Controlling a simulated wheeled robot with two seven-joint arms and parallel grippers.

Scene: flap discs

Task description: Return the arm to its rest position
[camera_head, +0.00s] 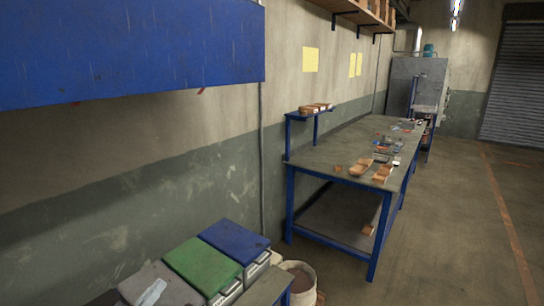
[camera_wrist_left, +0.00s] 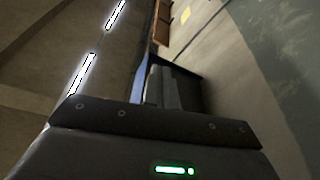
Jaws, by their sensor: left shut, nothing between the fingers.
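My left gripper (camera_wrist_left: 163,88) shows in the left wrist view, tilted, with two grey fingers together beyond its dark housing. The fingers are shut with nothing between them. A green light bar glows on the housing. The fingers point toward a wall and ceiling, with no object close to them. Neither arm can be made out in the head view. My right gripper is in neither view.
A blue-framed workbench (camera_head: 340,150) holds wooden trays (camera_head: 382,173) and small parts. Nearer are lidded bins, blue (camera_head: 233,241), green (camera_head: 203,264) and grey (camera_head: 160,287), beside a white bucket (camera_head: 302,280). A blue panel (camera_head: 130,50) hangs upper left. Floor on the right is clear.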

